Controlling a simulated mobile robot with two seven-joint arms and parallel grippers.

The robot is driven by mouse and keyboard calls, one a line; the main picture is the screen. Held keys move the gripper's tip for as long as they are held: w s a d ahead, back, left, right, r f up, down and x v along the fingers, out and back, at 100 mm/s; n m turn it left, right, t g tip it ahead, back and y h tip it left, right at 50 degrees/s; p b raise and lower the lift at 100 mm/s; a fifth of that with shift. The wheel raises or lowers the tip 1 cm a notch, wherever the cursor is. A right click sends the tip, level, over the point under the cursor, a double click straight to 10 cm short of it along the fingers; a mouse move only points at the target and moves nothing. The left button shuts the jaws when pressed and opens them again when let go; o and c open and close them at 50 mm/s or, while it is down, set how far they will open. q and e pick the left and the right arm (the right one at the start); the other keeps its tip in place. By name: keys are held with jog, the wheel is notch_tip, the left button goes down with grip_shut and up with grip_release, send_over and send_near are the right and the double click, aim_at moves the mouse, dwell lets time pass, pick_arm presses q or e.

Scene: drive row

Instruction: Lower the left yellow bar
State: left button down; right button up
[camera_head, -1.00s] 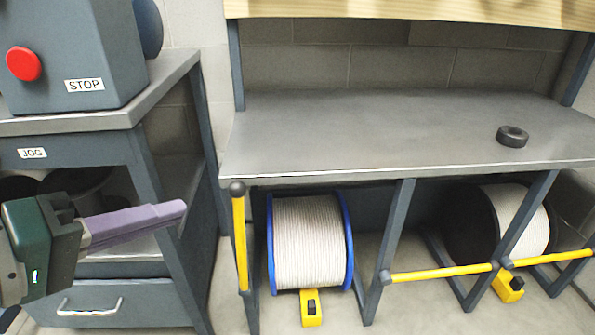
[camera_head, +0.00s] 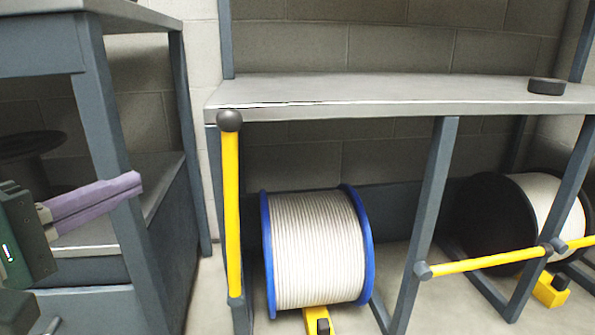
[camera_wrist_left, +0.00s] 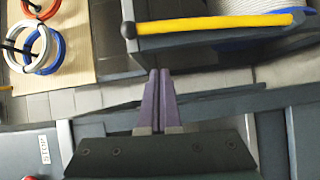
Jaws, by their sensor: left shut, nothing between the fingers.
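The left yellow bar (camera_head: 231,215) stands upright along the left post of the bench, with a dark ball knob (camera_head: 229,120) at its top. In the left wrist view the yellow bar (camera_wrist_left: 215,24) runs across the top, clear of the fingers. My left gripper (camera_head: 138,180) has purple fingers, shut and empty, to the left of the bar and apart from it. Its fingertips also show in the left wrist view (camera_wrist_left: 159,72). My right gripper is not in view.
A blue-flanged reel (camera_head: 316,248) of pale cable sits behind the bar's bay. Another yellow bar (camera_head: 485,263) lies level across the right bay, before a black reel (camera_head: 495,225). A black ring (camera_head: 546,87) lies on the bench top (camera_head: 400,92). A grey cabinet frame (camera_head: 115,170) stands close behind my left gripper.

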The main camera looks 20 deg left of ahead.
pick_arm(q)
jog(key=w+b, duration=0.1)
jog(key=w, duration=0.2)
jog(key=w+d+b, duration=0.1)
jog(key=w+b, duration=0.1)
jog(key=w, duration=0.1)
jog(key=w+d+b, duration=0.1)
jog(key=w, duration=0.2)
jog(key=shift+w+f, duration=0.25)
jog(key=shift+f, duration=0.1)
jog(key=shift+w+d+b, duration=0.4)
jog(key=shift+d+b, duration=0.05)
jog(key=shift+d, duration=0.15)
jog(key=shift+r, duration=0.1)
